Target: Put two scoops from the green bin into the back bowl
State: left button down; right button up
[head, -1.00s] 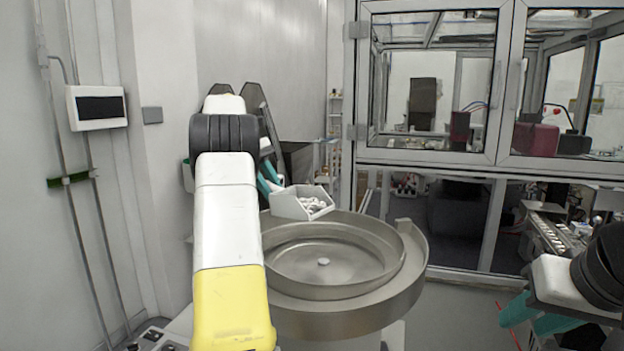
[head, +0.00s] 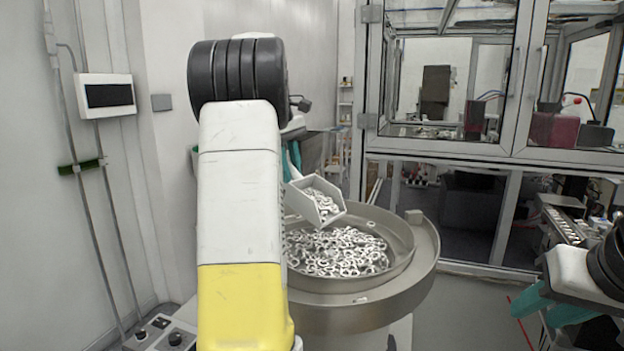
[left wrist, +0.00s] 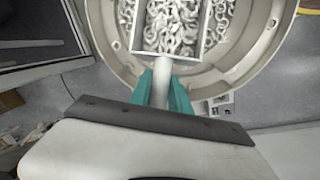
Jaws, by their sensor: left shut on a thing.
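My left gripper (head: 292,160) is shut on the handle of a white scoop (head: 303,201). The scoop is held tilted over the bowl (head: 424,245), a round metal bowl, and white ring-like parts lie in it. In the left wrist view the teal fingers (left wrist: 163,88) clasp the scoop's handle (left wrist: 161,82), and its tray is full of parts. Many of the same white parts (head: 338,253) cover the bowl's floor. My right gripper (head: 550,306) is at the lower right, its teal fingers apart and empty.
A glass-doored machine enclosure (head: 446,150) stands behind the bowl to the right. A control panel (head: 160,332) with knobs is at the lower left. The grey floor (head: 470,305) between the bowl and my right gripper is clear.

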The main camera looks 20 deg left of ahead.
pick_arm(q)
jog(key=s+d+r+t+y, duration=0.2)
jog(key=d+r+y, duration=0.4)
jog(key=d+y, duration=0.1)
jog(key=shift+s+d+r+m+y, duration=0.25)
jog(key=shift+d+m+y, duration=0.05)
jog(key=shift+d, duration=0.3)
dwell(0.9)
